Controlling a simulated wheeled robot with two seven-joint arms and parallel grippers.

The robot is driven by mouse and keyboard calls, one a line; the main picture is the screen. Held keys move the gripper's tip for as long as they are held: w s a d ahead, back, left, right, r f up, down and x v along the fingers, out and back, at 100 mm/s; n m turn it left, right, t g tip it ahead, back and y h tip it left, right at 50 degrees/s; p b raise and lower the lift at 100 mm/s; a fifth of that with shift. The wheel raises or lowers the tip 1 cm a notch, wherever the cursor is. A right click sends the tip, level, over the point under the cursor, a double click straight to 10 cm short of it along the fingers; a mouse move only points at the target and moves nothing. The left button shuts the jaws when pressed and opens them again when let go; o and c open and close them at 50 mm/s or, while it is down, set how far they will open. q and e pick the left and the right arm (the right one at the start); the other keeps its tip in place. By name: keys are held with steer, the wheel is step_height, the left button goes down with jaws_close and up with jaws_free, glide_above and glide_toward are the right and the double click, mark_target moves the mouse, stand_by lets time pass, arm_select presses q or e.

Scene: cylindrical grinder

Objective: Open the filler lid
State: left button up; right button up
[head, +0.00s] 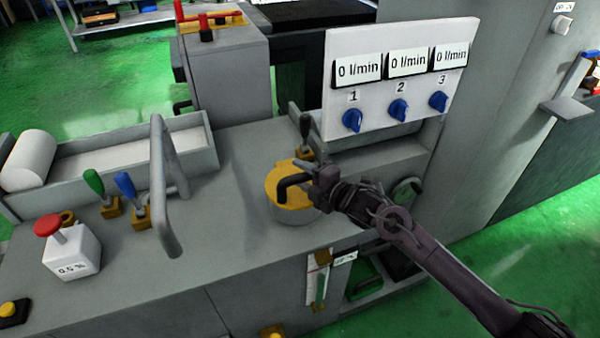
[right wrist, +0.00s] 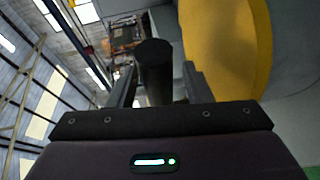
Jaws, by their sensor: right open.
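The filler lid (head: 280,182) is a round yellow cap with a black bar handle (head: 292,186), on top of a short grey filler neck on the machine top. It looks closed. My right gripper (head: 312,172) reaches in from the right and is at the handle's right end. In the right wrist view, the gripper (right wrist: 155,90) is open, with the dark handle (right wrist: 154,70) between its two fingers. The yellow lid (right wrist: 228,50) fills the right side of that view. I cannot tell whether the fingers touch the handle. My left gripper is not in view.
A lever with a dark knob (head: 305,125) stands just behind the lid. A white panel (head: 395,110) with blue knobs is behind and to the right. A grey bar handle (head: 162,185), green and blue levers and a red-button box (head: 72,250) are left. Machine top between is clear.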

steer(key=shift+w+a+f, duration=0.1)
steer(key=shift+w+a, duration=0.3)
steer(key=shift+c, duration=0.2)
jaws_close()
